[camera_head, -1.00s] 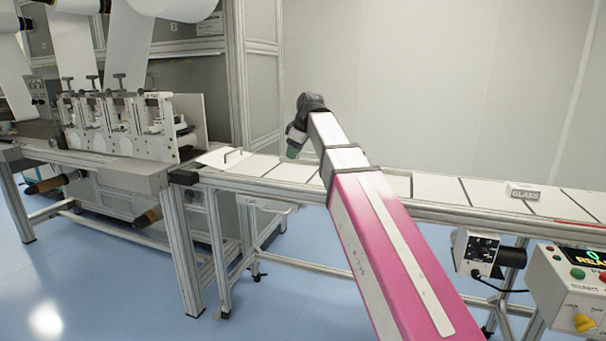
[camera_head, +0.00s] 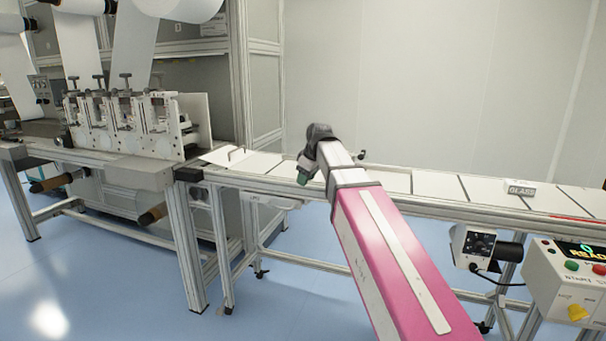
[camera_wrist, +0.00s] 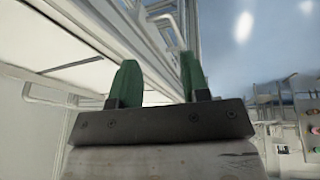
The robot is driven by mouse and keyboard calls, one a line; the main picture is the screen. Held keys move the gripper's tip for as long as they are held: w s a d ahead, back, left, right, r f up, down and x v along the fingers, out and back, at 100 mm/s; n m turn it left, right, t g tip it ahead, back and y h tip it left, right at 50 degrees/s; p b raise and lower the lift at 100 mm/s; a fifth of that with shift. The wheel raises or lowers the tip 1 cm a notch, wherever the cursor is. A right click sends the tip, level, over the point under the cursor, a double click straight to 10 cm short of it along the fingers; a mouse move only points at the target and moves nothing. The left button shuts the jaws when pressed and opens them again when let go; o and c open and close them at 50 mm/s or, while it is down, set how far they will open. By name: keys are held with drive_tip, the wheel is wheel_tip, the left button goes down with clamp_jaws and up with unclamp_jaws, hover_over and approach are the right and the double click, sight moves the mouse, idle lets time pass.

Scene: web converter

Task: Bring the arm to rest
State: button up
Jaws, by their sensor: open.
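My arm reaches out over the conveyor in the head view, with its pink link in front and a dark wrist at the far end. My gripper shows in the wrist view (camera_wrist: 157,75) with two green fingers standing apart and nothing between them. In the head view only a small green part of my gripper (camera_head: 304,178) shows below the dark wrist, in front of the conveyor's near edge. Whether it touches the conveyor cannot be told.
The web converter (camera_head: 135,122) stands at left. A control box (camera_head: 572,285) with buttons and a READY display is at right. Blue floor (camera_head: 90,275) lies open at lower left.

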drive_tip(key=s+d+f+m+g+h, duration=0.1)
drive_tip(key=s+d+f+m, duration=0.3)
drive_tip(key=f, duration=0.8)
drive_tip(key=s+d+f+m+g+h, duration=0.1)
drive_tip(key=s+d+f+m, duration=0.3)
drive_tip(key=s+d+f, duration=0.4)
drive_tip(key=s+d+f+m+g, duration=0.1)
drive_tip(key=s+d+f+m, duration=0.2)
drive_tip(key=f, duration=1.3)
drive_tip(key=s+d, duration=0.3)
drive_tip(key=s, duration=0.2)
drive_tip(key=shift+m+h, duration=0.4)
